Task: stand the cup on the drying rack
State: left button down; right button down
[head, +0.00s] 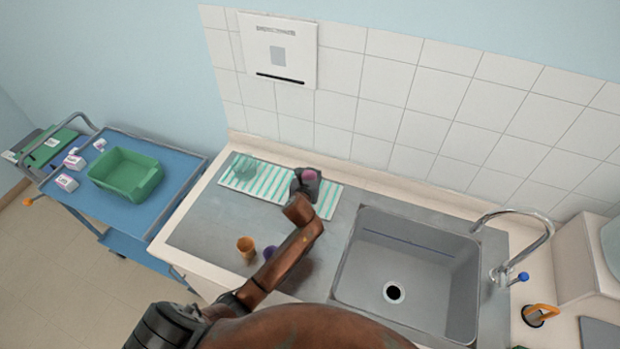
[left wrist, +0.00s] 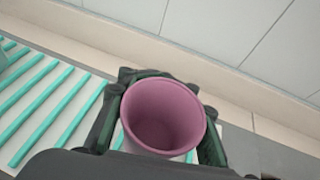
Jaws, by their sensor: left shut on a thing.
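A pink cup (head: 309,175) is held in my left gripper (head: 306,184), which is shut on it. In the left wrist view the cup (left wrist: 163,115) shows its open mouth towards the camera, with a finger on either side. The drying rack (head: 272,184) looks like a flat, teal-and-white striped surface near the tiled wall. The cup and gripper are over its right part. The stripes also show at the left of the left wrist view (left wrist: 45,110). The cup's base is hidden, so I cannot tell whether it touches the rack. My right gripper is not in view.
A greenish see-through object (head: 243,167) is on the rack's left end. A sink (head: 405,270) with a tap (head: 515,220) lies right. A blue trolley (head: 185,172) with a green tray (head: 126,172) stands left.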

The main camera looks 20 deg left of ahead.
aim_at(310, 177)
pick_arm(q)
jog(key=shift+w+a+f, duration=0.3)
jog(key=shift+f, duration=0.25)
notch_tip(310, 177, down, 3)
jog(key=shift+w+f+b, duration=0.1)
jog(key=shift+b, duration=0.2)
jog(key=shift+a+f, duration=0.1)
jog(key=shift+f, duration=0.1)
jog(key=c, duration=1.4)
grip_release()
jog(key=shift+o, duration=0.2)
jog(key=shift+r, duration=0.1)
jog(key=shift+r, duration=0.15)
jog(key=p+v, duration=0.1)
jog(key=v, duration=1.1)
